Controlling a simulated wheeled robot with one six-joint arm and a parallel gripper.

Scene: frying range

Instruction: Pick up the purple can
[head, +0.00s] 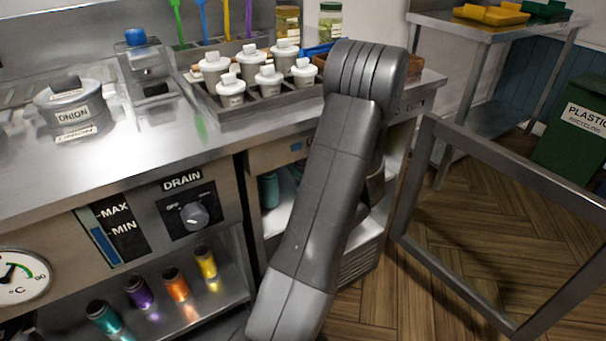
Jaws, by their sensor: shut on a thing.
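The purple can (138,292) stands on the low metal shelf under the counter at the lower left. It is between a teal can (103,317) and an orange can (176,285), with a yellow can (206,262) further right. My grey arm rises from the bottom middle, bends near the counter's right end and goes down behind itself. My gripper is hidden behind the arm, so its jaws and anything in them do not show. The arm is well to the right of the purple can.
Right of the drain panel (187,208), an open cupboard (277,221) holds a teal item, partly hidden by my arm. A metal-framed door or panel (462,282) stands over the floor at right. A tray of lidded pots (291,108) sits on the counter.

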